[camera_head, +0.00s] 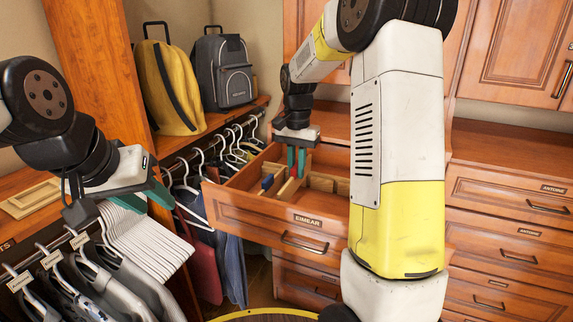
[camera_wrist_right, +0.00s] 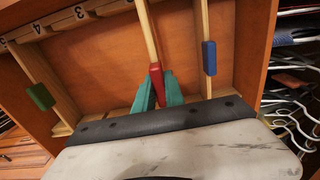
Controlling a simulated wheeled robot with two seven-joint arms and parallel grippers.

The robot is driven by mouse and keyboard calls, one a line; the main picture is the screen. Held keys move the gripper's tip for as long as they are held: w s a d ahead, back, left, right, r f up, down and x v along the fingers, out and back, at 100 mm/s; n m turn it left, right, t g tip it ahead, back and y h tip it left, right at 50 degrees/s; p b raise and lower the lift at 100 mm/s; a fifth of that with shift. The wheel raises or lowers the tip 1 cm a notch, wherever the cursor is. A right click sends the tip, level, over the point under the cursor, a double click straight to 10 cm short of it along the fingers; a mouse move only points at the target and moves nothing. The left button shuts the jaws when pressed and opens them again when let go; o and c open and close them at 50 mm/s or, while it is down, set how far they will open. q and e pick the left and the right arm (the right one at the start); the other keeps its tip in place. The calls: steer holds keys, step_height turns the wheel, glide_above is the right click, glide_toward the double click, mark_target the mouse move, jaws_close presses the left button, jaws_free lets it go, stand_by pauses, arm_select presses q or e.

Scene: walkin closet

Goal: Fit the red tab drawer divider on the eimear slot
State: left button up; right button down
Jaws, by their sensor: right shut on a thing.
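The red tab drawer divider (camera_wrist_right: 150,38) is a thin wooden strip with a red tab (camera_wrist_right: 156,76). My right gripper (camera_wrist_right: 155,92) is shut on it at the tab, with teal fingers either side. In the head view my right gripper (camera_head: 296,162) points down into the open drawer labelled EIMEAR (camera_head: 265,222). The divider lies lengthwise in or just over the drawer; I cannot tell whether it is seated in a slot. A numbered slotted strip (camera_wrist_right: 55,22) runs along one drawer wall. My left gripper (camera_head: 146,201) is open and empty by the hanging clothes, away from the drawer.
A blue tab divider (camera_wrist_right: 209,60) and a green tab divider (camera_wrist_right: 41,97) stand on either side of the red one. White hangers (camera_head: 150,240) and clothes crowd the left. Yellow (camera_head: 168,85) and grey (camera_head: 222,72) backpacks stand on a shelf behind.

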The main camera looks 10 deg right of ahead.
mark_target(296, 186)
steer(key=shift+f, duration=0.9)
steer(key=shift+f, duration=0.25)
steer(key=shift+f, duration=0.85)
steer(key=shift+f, duration=0.3)
stand_by(0.4)
steer(key=shift+f, duration=0.7)
steer(key=c, duration=1.3)
jaws_free()
